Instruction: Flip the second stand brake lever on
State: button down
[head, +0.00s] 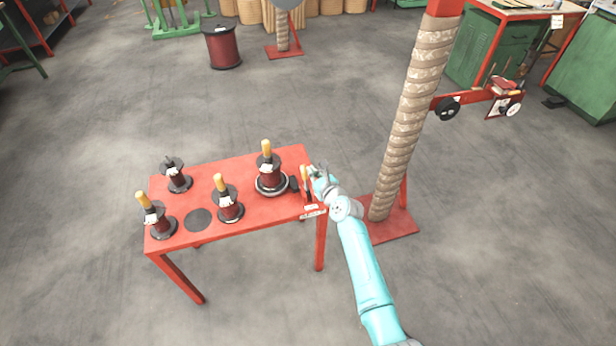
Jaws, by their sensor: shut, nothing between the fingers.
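A small upright lever with an orange handle (304,174) stands at the right end of the red table (262,226). My gripper (314,170) is shut and empty, just to the right of the lever handle. I cannot tell whether they touch. A large dark red coil with a yellow handle (269,173) stands left of the lever on a round base. A black round part (293,184) sits between that coil and the lever. The view is too small to show which way the lever is set, and no mark shows which stand is the second.
Smaller coils (229,206), (160,222) and (177,177) stand on the table around a bare dark disc (198,220). A thick wrapped column (408,120) on a red base (393,222) rises close right of my arm. Open grey floor surrounds the table.

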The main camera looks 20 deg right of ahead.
notch_tip(320, 180, up, 10)
jog(key=s+d, duration=0.1)
jog(key=s, duration=0.1)
jog(key=shift+s+d, duration=0.2)
jog(key=shift+s, duration=0.2)
jog(key=shift+f, duration=0.15)
